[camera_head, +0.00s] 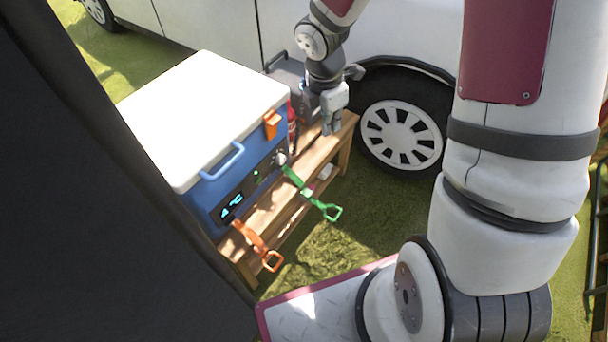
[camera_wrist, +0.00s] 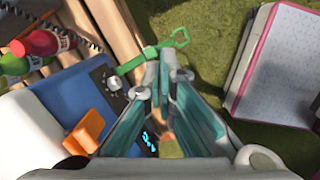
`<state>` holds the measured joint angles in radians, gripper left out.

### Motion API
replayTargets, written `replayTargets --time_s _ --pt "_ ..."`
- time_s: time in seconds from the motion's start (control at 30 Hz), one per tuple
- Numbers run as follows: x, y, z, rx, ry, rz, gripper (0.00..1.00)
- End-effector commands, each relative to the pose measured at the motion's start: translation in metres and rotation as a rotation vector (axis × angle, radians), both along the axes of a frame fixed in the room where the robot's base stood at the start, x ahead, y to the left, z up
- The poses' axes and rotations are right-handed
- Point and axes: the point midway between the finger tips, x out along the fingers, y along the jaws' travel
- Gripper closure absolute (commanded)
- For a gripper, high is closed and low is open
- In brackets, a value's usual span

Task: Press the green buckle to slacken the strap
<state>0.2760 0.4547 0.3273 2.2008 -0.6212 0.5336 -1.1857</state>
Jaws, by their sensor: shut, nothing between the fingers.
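The green buckle (camera_head: 329,211) is at the end of a green strap (camera_head: 294,180) that crosses the wooden bench in front of the blue cooler. Its loop hangs past the bench's front edge. In the wrist view the green buckle (camera_wrist: 179,38) and strap (camera_wrist: 138,63) show just beyond my fingertips, partly covered by them. My gripper (camera_head: 331,131) is shut and empty, pointing down above the far end of the bench, up and right of the buckle in the head view. My fingers (camera_wrist: 166,58) also show in the wrist view. I see no contact with the buckle.
The blue cooler (camera_head: 225,185) with a white lid stands on the bench (camera_head: 290,210). An orange strap with a buckle (camera_head: 271,261) lies to the left. An orange latch (camera_head: 271,124) and a red bottle (camera_head: 291,118) are near my gripper. A van wheel (camera_head: 400,134) stands behind.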

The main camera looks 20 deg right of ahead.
Motion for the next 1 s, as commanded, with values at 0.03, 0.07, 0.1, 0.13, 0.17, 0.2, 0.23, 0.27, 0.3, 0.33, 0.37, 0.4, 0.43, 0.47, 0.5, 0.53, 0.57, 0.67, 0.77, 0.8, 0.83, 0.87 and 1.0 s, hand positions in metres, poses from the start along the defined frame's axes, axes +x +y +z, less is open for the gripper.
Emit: replayTargets --time_s 0.03,0.07,0.1,0.13,0.17,0.2,0.23,0.27,0.3,0.33,0.37,0.4,0.43,0.47,0.5,0.53,0.57,0.67,0.77,0.8,0.83,0.87,1.0 --pt "0.005 0.003 -0.031 0.016 0.024 0.057 1.0" --pt "0.007 0.005 -0.045 0.026 0.035 0.094 1.0" --pt "0.011 0.008 -0.062 0.039 0.046 0.143 1.0" --pt "0.013 0.011 -0.074 0.049 0.054 0.178 1.0" --pt "0.014 0.013 -0.086 0.058 0.062 0.213 1.0" --pt "0.016 0.016 -0.101 0.072 0.07 0.253 1.0" --pt "0.018 0.018 -0.111 0.081 0.074 0.282 1.0" --pt "0.018 0.02 -0.12 0.09 0.08 0.31 1.0" --pt "0.019 0.023 -0.131 0.102 0.085 0.342 1.0" --pt "0.02 0.025 -0.138 0.109 0.087 0.364 1.0" --pt "0.02 0.027 -0.145 0.116 0.089 0.382 1.0" --pt "0.021 0.029 -0.151 0.124 0.091 0.404 1.0" --pt "0.021 0.03 -0.156 0.129 0.093 0.416 1.0" --pt "0.022 0.031 -0.159 0.133 0.095 0.427 1.0" --pt "0.022 0.032 -0.162 0.137 0.095 0.439 1.0" --pt "0.022 0.032 -0.164 0.138 0.095 0.446 1.0" --pt "0.022 0.033 -0.165 0.14 0.095 0.45 1.0" --pt "0.022 0.033 -0.166 0.142 0.095 0.456 1.0" --pt "0.022 0.033 -0.166 0.142 0.095 0.455 1.0" --pt "0.022 0.033 -0.166 0.142 0.095 0.455 1.0" --pt "0.022 0.033 -0.166 0.142 0.095 0.455 1.0" --pt "0.022 0.033 -0.166 0.142 0.096 0.455 1.0" --pt "0.022 0.034 -0.17 0.142 0.096 0.455 1.0"
